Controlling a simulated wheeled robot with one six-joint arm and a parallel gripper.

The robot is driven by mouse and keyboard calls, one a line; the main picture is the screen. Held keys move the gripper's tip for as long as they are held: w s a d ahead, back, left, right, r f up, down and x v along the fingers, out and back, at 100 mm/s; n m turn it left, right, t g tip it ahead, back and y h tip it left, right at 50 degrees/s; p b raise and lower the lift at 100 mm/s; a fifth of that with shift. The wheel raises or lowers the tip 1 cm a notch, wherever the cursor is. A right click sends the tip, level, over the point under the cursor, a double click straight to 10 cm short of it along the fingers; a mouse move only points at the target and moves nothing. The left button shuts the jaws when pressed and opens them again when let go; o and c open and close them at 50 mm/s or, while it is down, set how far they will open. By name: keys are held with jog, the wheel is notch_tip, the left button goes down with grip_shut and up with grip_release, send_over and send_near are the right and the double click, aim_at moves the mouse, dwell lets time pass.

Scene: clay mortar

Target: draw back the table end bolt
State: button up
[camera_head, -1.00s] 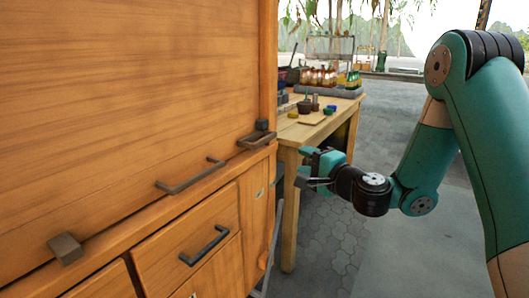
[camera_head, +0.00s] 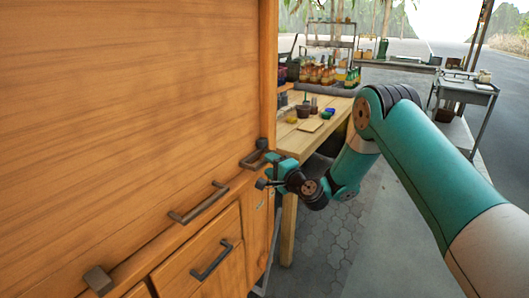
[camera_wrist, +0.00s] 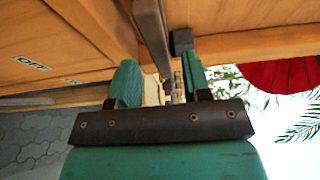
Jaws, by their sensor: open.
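The table end bolt (camera_head: 250,162) is a dark metal bar loop at the far right end of the wooden cabinet's ledge. A small dark block (camera_head: 262,144) sits just behind it. My gripper (camera_head: 267,171) is open and right beside the loop, at the cabinet corner. In the wrist view the bar (camera_wrist: 152,32) runs down between the two teal fingers of my gripper (camera_wrist: 160,80), with the dark block (camera_wrist: 182,40) just right of it. I cannot tell whether a finger touches the bar.
The cabinet panel (camera_head: 130,110) fills the left, with a middle handle (camera_head: 198,203), a second dark block (camera_head: 98,280) and a drawer handle (camera_head: 211,260). A wooden table (camera_head: 300,143) with bottles and pots stands behind my gripper. Paved floor at right is open.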

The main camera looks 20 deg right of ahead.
jog(key=shift+p+x, duration=0.3)
jog(key=shift+x, duration=1.55)
